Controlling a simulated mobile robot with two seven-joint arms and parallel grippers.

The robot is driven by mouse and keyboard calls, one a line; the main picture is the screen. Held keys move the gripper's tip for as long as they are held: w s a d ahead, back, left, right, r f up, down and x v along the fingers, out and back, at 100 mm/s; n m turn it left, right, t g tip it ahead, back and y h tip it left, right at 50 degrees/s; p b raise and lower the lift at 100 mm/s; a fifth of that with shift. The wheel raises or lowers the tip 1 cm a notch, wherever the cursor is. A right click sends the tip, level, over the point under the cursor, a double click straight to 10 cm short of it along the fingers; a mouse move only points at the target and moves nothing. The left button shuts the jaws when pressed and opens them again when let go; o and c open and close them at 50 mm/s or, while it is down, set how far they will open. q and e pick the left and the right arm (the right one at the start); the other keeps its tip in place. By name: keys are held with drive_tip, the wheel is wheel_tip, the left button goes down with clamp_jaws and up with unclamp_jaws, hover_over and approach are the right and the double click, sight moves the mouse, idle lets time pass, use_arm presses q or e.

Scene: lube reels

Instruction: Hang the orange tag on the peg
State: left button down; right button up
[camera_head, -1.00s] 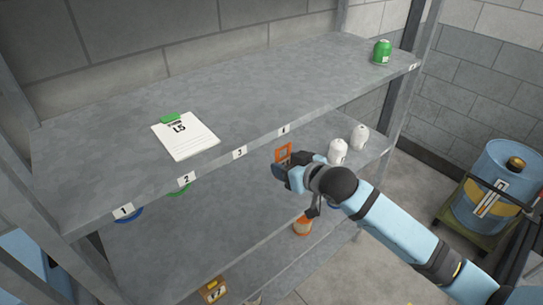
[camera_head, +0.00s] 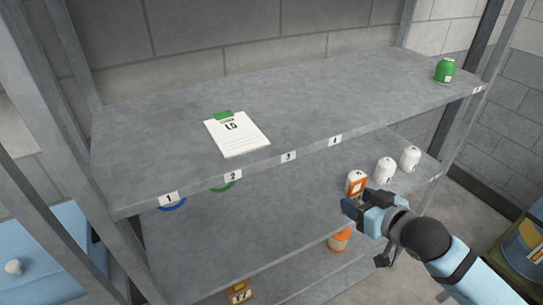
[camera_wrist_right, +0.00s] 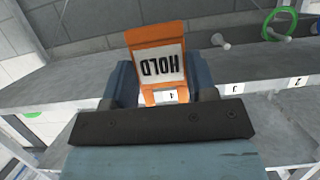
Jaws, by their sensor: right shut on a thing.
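The orange tag (camera_head: 360,187) is held by my right gripper (camera_head: 354,203), below and slightly right of label 4 on the upper shelf's front edge. In the right wrist view the tag (camera_wrist_right: 157,62) stands between the two fingers, with HOLD upside down on its white panel. The wrist view also shows a bare pale peg (camera_wrist_right: 221,41) near the shelf edge. A green ring (camera_wrist_right: 278,25) is at another peg near label 2. The tag is apart from both. In the head view the bare peg is hidden under the shelf edge. My left gripper is out of view.
The upper shelf (camera_head: 330,95) holds a clipboard marked L5 (camera_head: 238,136) and a green container (camera_head: 445,70). A blue ring (camera_head: 172,204) hangs below label 1. White bottles (camera_head: 385,170) and an orange-topped container (camera_head: 340,240) stand lower, near my right gripper.

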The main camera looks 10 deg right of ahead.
drive_tip(key=shift+w+a+r, duration=0.15)
drive_tip(key=shift+a, duration=0.15)
drive_tip(key=w+a+r+n+g+y+p, duration=0.1)
drive_tip(key=w+a+n+g+y+p, duration=0.2)
drive_tip(key=a, duration=0.9)
drive_tip(key=w+a+f+t+b, duration=0.1)
drive_tip(key=w+a+b, duration=0.2)
drive_tip(key=w, duration=0.6)
drive_tip(key=shift+w+a+f, duration=0.25)
drive_tip(key=shift+w+a, duration=0.05)
drive_tip(key=shift+a, duration=0.4)
idle(0.3)
